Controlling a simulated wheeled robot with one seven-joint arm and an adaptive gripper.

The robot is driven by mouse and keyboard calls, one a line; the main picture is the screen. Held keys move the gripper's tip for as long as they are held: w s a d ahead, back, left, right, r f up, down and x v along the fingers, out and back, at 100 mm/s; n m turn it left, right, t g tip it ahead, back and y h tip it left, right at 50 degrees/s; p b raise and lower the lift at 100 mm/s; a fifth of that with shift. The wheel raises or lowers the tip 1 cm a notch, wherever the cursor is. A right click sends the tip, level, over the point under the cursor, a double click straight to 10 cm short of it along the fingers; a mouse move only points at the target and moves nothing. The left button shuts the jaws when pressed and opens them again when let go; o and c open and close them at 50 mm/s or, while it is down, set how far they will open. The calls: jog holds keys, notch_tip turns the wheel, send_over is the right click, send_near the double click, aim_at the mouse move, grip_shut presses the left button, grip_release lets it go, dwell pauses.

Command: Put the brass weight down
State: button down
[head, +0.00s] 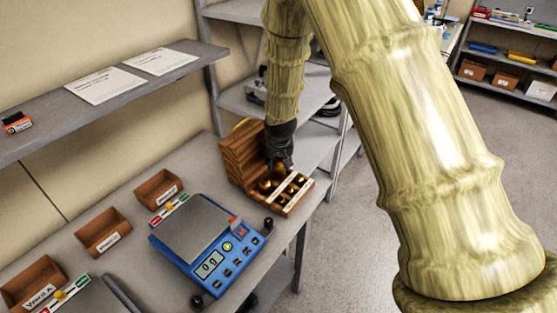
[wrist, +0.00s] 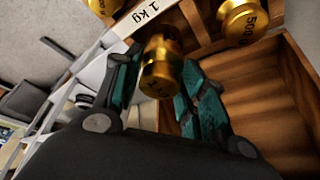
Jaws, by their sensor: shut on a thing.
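My gripper (head: 280,160) points down into the wooden weight box (head: 240,158) at the back of the bench. In the wrist view, its teal-padded fingers (wrist: 162,78) are shut on a brass weight (wrist: 161,68). The held weight is at the box, close to a white strip (wrist: 140,18) marked "1 kg". I cannot tell whether its base touches the box floor. Another brass weight (wrist: 243,20), marked 500, stands to its right in the wrist view, and part of one more (wrist: 104,5) shows at the top edge.
A blue scale (head: 205,240) with an empty grey pan stands in front of the box. Small labelled wooden trays (head: 103,232) line the left of the bench. A grey shelf (head: 110,95) hangs above on the left. The bench edge lies just right of the box.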

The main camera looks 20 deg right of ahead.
jog(key=shift+f, duration=0.3)
jog(key=shift+f, duration=0.15)
jog(key=c, duration=0.8)
grip_release()
jog(key=shift+s, duration=0.1)
jog(key=shift+r, duration=0.2)
jog(key=shift+b+v, duration=1.5)
jog(key=shift+v, duration=4.4)
jog(key=shift+s, duration=0.1)
